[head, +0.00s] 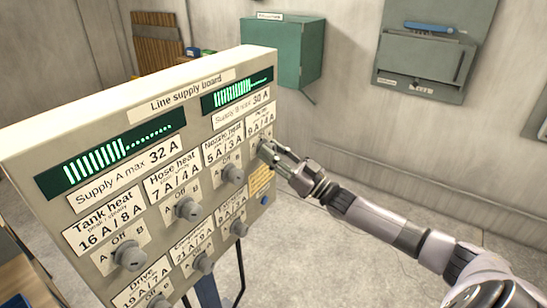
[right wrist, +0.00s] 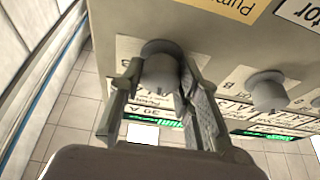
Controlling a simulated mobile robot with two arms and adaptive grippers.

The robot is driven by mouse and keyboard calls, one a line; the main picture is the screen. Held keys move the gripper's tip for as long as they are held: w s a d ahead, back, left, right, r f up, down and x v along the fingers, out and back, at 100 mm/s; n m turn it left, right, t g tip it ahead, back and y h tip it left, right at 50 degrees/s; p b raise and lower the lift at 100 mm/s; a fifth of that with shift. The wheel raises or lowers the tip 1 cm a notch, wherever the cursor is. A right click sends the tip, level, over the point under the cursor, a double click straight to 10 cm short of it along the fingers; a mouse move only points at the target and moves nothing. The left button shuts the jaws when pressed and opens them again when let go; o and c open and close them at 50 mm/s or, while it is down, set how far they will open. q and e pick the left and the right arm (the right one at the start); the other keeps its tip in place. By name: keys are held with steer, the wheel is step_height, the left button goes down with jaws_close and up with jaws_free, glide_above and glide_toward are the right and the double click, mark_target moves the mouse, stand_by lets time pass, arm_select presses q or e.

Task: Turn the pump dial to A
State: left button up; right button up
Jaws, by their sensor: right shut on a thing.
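The Line supply board (head: 130,85) stands at the left of the head view, with rows of grey dials. My right gripper (head: 268,148) is at the board's upper right dial, whose label is partly unreadable. In the right wrist view, my right gripper (right wrist: 160,95) has one finger on each side of a round grey dial (right wrist: 160,68) and is shut on it. The gripper covers much of this dial in the head view, so its setting is hard to read. A yellow label beginning "Pum" (right wrist: 238,6) shows near it. My left gripper is not in view.
A neighbouring dial (right wrist: 266,92) sits close beside the gripped one. A green wall box (head: 285,50) and a grey wall cabinet (head: 425,65) are behind.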

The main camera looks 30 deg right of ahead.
steer(key=shift+d+n+g+y+b, duration=0.1)
steer(key=shift+n+g+y+b, duration=0.65)
steer(key=shift+n, duration=0.85)
steer(key=shift+a+n+g+y+b, duration=0.1)
steer(key=shift+n+g+y+b, duration=0.35)
steer(key=shift+n+b, duration=0.85)
steer(key=shift+d+n+g+y+b, duration=0.1)
steer(key=shift+n+g+y+b, duration=0.45)
steer(key=shift+n, duration=1.35)
steer(key=o, duration=1.1)
steer(key=shift+o, duration=0.2)
steer(key=v, duration=1.2)
steer(key=shift+f, duration=0.2)
